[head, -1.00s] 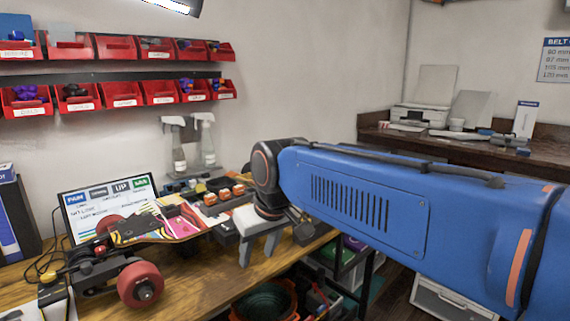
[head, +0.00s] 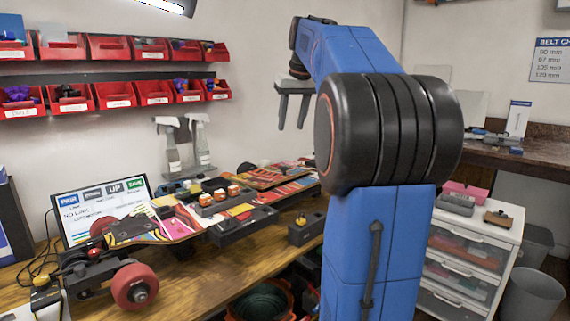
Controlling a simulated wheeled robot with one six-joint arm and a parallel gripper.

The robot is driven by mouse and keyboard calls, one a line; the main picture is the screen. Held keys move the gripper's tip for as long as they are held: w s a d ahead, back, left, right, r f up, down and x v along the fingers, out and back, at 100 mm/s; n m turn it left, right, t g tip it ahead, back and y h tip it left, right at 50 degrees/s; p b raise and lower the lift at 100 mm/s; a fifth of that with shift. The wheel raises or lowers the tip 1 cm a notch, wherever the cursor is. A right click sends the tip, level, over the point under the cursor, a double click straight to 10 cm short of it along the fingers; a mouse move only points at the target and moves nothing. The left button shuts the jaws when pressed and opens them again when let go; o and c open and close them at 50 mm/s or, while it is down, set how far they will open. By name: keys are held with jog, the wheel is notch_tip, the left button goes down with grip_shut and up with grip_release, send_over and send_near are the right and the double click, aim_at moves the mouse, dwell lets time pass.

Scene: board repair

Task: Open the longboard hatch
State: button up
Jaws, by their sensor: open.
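The longboard (head: 180,218) lies across the workbench with a colourful graphic deck and red wheels at its near left end. Several small orange-topped parts (head: 218,194) sit in a dark area at the middle of the deck. A patterned panel (head: 268,178) shows just beyond them; I cannot tell whether it is the hatch or more deck, or whether the hatch is open. My gripper (head: 292,127) points down, open and empty, raised clear above the far right part of the board. My arm hides the board's right end.
A screen (head: 103,210) stands behind the board's left end. Two spray bottles (head: 170,148) stand at the wall under the red bins (head: 117,95). A small dark block (head: 305,230) sits at the bench's front edge. A drawer cabinet (head: 470,250) stands at right.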

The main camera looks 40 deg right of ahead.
send_near(285, 167)
jog(key=x, duration=0.8)
jog(key=shift+w+d, duration=0.15)
jog(key=shift+w, duration=0.2)
jog(key=shift+c, duration=0.2)
grip_shut()
